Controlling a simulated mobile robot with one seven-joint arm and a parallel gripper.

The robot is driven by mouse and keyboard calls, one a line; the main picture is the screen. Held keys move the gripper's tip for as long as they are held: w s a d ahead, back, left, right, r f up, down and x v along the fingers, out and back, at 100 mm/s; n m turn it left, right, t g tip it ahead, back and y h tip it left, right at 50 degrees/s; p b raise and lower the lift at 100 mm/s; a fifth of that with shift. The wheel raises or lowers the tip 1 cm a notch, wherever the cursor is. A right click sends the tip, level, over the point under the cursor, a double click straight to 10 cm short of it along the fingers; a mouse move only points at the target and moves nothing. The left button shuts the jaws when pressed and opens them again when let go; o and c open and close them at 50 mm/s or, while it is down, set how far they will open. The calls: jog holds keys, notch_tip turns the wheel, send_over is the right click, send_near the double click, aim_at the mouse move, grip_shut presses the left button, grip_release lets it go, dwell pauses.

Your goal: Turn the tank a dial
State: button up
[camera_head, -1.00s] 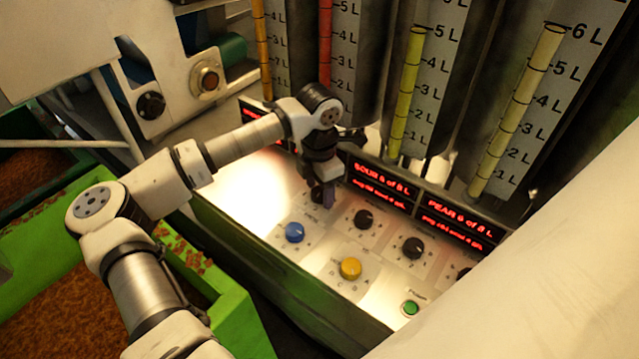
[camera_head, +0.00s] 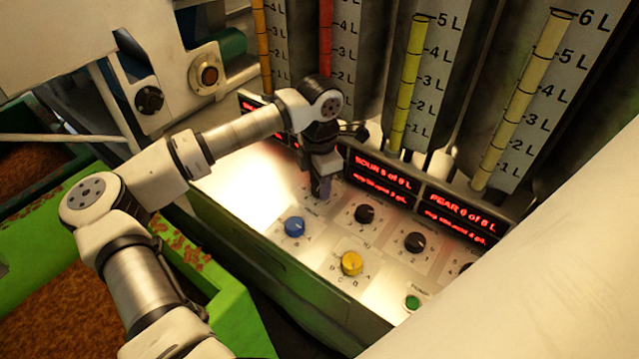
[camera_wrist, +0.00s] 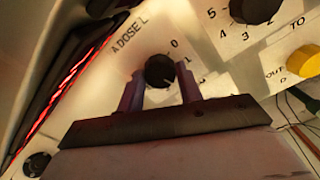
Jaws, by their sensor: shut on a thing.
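The tank A dial (camera_wrist: 160,71) is a small black knob beside the print "A DOSE L" on the pale panel, in the wrist view. The figures 0 and 1 show to its right; further marks are partly hidden by my gripper. My gripper (camera_wrist: 160,87) is shut on the dial, with one dark finger on each side of it. In the head view my gripper (camera_head: 321,188) points down at the panel's back left, and the dial is hidden there. A small light mark shows on the dial's lower edge, but its exact setting is unclear.
Close by are a blue knob (camera_head: 294,226), a yellow knob (camera_head: 351,263), two black dials (camera_head: 365,213) (camera_head: 414,242) and a green button (camera_head: 412,303). Red-lit displays (camera_head: 460,216) and upright tanks with level tubes stand behind. A green bin (camera_head: 236,312) lies left of the panel.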

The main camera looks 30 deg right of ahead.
jog(key=m+b, duration=0.1)
jog(key=b, duration=0.1)
jog(key=m+b, duration=0.2)
jog(key=shift+f, duration=0.25)
jog(key=m+b, duration=0.3)
jog(key=m, duration=0.1)
jog(key=shift+r+m+b, duration=0.1)
jog(key=shift+m+b, duration=0.3)
jog(key=m+b, duration=0.2)
jog(key=m, duration=0.2)
jog(key=shift+r, duration=0.1)
jog(key=m, duration=0.4)
jog(key=shift+m+b, duration=0.3)
jog(key=shift+b, duration=0.1)
jog(key=shift+r, duration=0.1)
jog(key=o, duration=1)
